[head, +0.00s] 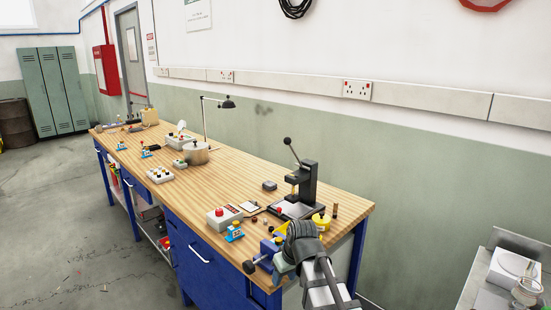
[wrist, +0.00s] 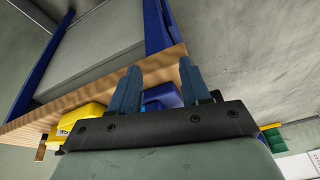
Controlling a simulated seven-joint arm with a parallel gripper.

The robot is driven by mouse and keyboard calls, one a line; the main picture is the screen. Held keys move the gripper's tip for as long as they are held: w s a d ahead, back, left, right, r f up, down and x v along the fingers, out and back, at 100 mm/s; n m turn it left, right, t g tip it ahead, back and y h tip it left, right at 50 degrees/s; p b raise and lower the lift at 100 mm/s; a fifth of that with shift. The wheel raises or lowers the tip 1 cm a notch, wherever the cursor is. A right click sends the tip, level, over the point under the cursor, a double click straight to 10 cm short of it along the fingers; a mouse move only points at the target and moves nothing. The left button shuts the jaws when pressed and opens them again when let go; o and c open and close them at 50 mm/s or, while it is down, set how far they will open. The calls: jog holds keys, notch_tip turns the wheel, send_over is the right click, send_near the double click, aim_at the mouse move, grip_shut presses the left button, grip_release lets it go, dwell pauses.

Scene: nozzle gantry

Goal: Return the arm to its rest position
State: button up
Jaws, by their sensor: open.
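My gripper (wrist: 159,68) shows in the wrist view with its two blue-grey fingers apart and nothing held between them. A blue object (wrist: 165,93) shows behind and between the fingers, and I cannot tell how far off it is. In the head view my arm reaches in from the bottom right, and its dark wrist hides part of the near right end of the workbench (head: 240,180). The fingers themselves are hard to make out there, close to a blue vise (head: 268,247) at the bench's near edge.
A black press (head: 307,183), a grey box with a red button (head: 223,217) and a yellow round container (head: 321,219) stand near the wrist. A desk lamp (head: 227,103) and a pot (head: 195,155) stand farther back. The floor (head: 60,220) left of the bench is open.

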jog(key=s+d+f+m+g+h, duration=0.15)
jog(key=s+d+f, duration=0.3)
jog(key=f, duration=0.55)
jog(key=s+d+f+m+g, duration=0.1)
jog(key=s+d+f+m, duration=0.3)
jog(key=f, duration=0.5)
jog(key=s+d+f+m+g+h, duration=0.1)
jog(key=s+d+f, duration=0.4)
jog(key=f, duration=0.5)
jog(key=s+f+g, duration=0.2)
jog(key=s+f, duration=0.4)
jog(key=s, duration=0.3)
jog(key=s+f+g, duration=0.2)
jog(key=s+f, duration=0.4)
jog(key=s, duration=0.3)
jog(key=s+d+f+g, duration=0.1)
jog(key=s+f+g, duration=0.1)
jog(key=s+f, duration=0.4)
jog(key=s, duration=0.3)
jog(key=shift+s+f, duration=0.2)
jog(key=shift+f, duration=0.05)
